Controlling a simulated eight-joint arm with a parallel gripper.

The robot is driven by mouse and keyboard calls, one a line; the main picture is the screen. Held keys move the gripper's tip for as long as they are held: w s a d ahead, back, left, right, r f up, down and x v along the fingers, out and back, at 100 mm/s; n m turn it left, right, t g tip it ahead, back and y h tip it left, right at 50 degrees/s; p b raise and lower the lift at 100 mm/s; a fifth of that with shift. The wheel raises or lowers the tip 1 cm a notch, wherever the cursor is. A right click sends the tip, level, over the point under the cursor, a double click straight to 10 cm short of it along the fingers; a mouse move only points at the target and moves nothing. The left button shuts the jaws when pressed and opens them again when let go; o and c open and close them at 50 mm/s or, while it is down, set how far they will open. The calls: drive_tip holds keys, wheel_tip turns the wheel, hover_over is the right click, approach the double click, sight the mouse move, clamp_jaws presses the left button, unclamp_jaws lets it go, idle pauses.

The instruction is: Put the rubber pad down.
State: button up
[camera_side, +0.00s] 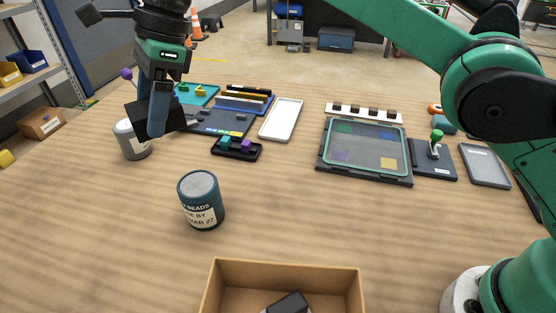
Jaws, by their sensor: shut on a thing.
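My gripper (160,100) hangs at the upper left, pointing down. It is shut on a flat black square, the rubber pad (147,121). The pad is tilted and appears held above the table (300,205), in front of the grey can (130,146) from this view. The fingers hide part of the pad, and the pad covers part of the things behind it. I cannot tell how high it is above the table.
A teal labelled can (201,203) stands mid-left. An open cardboard box (215,285) with a dark thing inside is at the front. Trays, a framed panel (367,180) and a joystick unit (435,155) fill the back. The wood between is clear.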

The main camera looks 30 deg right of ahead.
hover_over(150, 263)
drive_tip(key=d, duration=0.2)
drive_tip(key=shift+w+a+f+m, duration=0.1)
drive_tip(key=shift+a+f+m, duration=0.4)
drive_tip(key=shift+f, duration=0.1)
wheel_tip(150, 263, down, 19)
drive_tip(key=shift+d+f, duration=0.1)
drive_tip(key=shift+d, duration=0.05)
clamp_jaws()
drive_tip(key=o, duration=1.5)
unclamp_jaws()
drive_tip(key=shift+f, duration=0.1)
drive_tip(key=shift+c, duration=0.2)
